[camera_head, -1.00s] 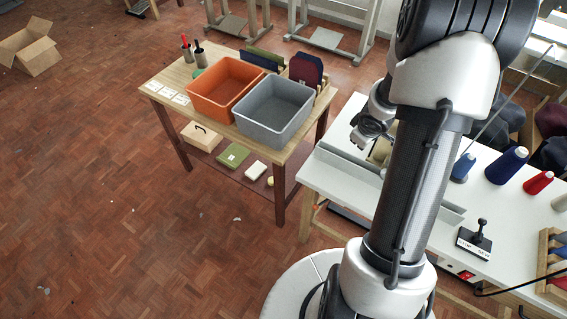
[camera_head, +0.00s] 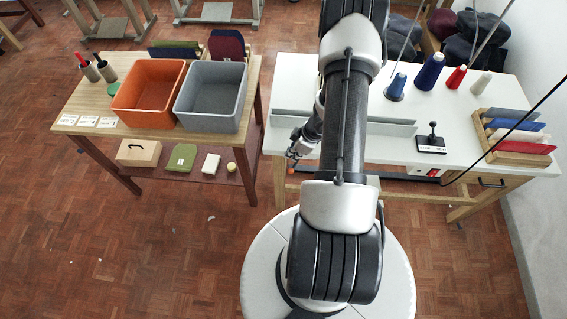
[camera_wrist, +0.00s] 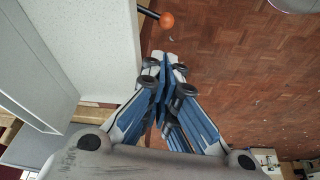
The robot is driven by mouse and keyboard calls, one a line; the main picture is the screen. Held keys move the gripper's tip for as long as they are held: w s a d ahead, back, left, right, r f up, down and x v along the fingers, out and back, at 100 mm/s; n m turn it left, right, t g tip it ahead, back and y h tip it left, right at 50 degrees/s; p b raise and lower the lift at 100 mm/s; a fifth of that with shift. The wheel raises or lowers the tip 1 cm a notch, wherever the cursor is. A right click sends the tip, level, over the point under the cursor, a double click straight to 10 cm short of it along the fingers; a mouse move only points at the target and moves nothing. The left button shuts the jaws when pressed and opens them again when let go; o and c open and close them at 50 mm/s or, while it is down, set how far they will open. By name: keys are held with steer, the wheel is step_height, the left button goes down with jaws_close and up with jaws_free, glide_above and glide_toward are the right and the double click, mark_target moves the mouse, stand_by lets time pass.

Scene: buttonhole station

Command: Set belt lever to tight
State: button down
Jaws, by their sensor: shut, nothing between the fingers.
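A lever with a round orange knob (camera_wrist: 167,20) on a dark rod sticks out past the edge of the white table in the wrist view. The same knob shows small in the head view (camera_head: 291,170), just below my gripper (camera_head: 297,152). In the wrist view my gripper (camera_wrist: 165,62) is shut and empty, its fingertips close to the knob with a gap in the picture. Any tight or loose marking is not visible. A second lever, black with a ball top (camera_head: 432,130), stands on a small labelled base on the table; its label is too small to read.
The white table (camera_head: 465,95) carries thread cones, a low grey rail (camera_head: 390,126) and a rack of coloured pieces (camera_head: 515,140). Left of it, a wooden table holds an orange bin (camera_head: 148,92) and a grey bin (camera_head: 211,95). Open parquet floor lies in front.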

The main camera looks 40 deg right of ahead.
steer(key=b+x, duration=0.5)
steer(key=x, duration=0.5)
steer(key=shift+r, duration=0.1)
steer(key=shift+s+n+p, duration=0.3)
steer(key=shift+n+p, duration=0.1)
steer(key=shift+p, duration=0.25)
